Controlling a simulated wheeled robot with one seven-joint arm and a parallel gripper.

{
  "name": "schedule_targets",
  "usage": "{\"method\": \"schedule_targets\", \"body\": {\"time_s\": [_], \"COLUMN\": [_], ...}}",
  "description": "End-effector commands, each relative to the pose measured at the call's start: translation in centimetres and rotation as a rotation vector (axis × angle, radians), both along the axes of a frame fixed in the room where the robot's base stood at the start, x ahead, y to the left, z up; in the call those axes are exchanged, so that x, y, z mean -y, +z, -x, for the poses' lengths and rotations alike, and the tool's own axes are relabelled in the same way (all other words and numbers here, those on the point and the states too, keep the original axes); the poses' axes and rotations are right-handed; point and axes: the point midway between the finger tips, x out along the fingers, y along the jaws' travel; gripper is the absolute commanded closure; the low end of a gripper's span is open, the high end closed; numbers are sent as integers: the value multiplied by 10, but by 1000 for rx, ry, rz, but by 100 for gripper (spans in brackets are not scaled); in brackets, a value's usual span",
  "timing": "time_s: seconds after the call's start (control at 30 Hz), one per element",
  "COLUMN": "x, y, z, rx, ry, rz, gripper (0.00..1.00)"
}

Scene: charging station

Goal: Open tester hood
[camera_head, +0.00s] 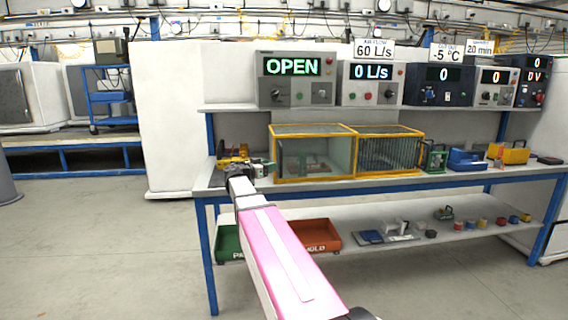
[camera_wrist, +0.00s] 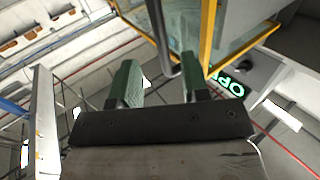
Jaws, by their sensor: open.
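The tester hood (camera_head: 314,130) is a clear box with a yellow frame on the bench. Its lid looks down in the head view. My gripper (camera_head: 268,168) is at the hood's left front corner. In the wrist view my gripper (camera_wrist: 160,68) has its two green fingers apart. A grey bar (camera_wrist: 158,30), apparently the hood's handle, runs into the space between the fingertips. I cannot tell whether a finger touches it. The hood's yellow frame (camera_wrist: 207,35) is just right of the bar.
The bench (camera_head: 470,177) also holds a second yellow-framed section (camera_head: 390,150), with small green, blue and yellow devices to the right. A control box reading OPEN (camera_head: 293,80) stands on the shelf above. Green and red bins (camera_head: 318,235) sit below. The floor at left is clear.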

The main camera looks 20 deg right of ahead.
Motion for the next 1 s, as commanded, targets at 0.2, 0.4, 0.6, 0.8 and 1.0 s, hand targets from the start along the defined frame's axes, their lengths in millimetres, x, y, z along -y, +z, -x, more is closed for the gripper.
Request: {"method": "schedule_targets", "body": {"time_s": [0.2, 0.4, 0.6, 0.8, 1.0], "x": [38, 68, 84, 87, 87], "y": [-1, -1, -1, -1, -1], "z": [-13, -23, -28, -28, -28], "rx": [-2, -3, -3, -3, -3], "ry": [-1, 0, 1, 2, 1], "rz": [-2, -2, -2, -2, -2], "gripper": [58, 58, 58, 58, 71]}}
